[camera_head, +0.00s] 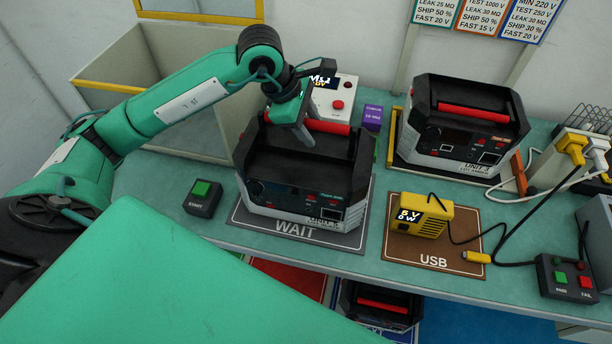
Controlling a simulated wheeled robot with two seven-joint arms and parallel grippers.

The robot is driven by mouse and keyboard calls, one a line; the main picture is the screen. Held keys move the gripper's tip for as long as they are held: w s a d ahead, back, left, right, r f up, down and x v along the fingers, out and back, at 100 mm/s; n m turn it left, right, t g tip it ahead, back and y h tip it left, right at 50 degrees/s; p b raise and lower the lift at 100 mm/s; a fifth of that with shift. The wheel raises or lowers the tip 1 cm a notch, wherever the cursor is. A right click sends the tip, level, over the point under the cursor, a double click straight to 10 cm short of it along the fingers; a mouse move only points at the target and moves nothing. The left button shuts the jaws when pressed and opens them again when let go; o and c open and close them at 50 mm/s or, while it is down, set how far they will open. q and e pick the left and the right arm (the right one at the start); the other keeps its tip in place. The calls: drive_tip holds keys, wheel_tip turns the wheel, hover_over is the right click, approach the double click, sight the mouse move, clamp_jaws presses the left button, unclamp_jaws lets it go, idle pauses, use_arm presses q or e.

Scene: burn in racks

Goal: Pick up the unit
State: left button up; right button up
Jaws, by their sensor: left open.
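A black and grey unit (305,172) with a red top handle stands upright on the grey WAIT mat (255,232). My left gripper (303,138) is open and points down over this unit at its red handle. The fingers hide part of the handle, and I cannot tell whether they touch it. A second unit (459,133), with a red handle and a label that seems to read UNIT 3, stands at the back right. A third unit (380,304) with a red handle sits below the bench's front edge, partly cut off. My right gripper is not in view.
A green-button box (202,197) stands left of the WAIT mat. A two-button box (567,277) is at the right. A white device (340,97) and purple block (372,117) stand behind.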

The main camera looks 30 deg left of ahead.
use_arm(q)
drive_tip(key=shift+f, duration=0.1)
drive_tip(key=shift+c, duration=0.3)
clamp_jaws()
idle(1.3)
drive_tip(key=shift+w, duration=0.1)
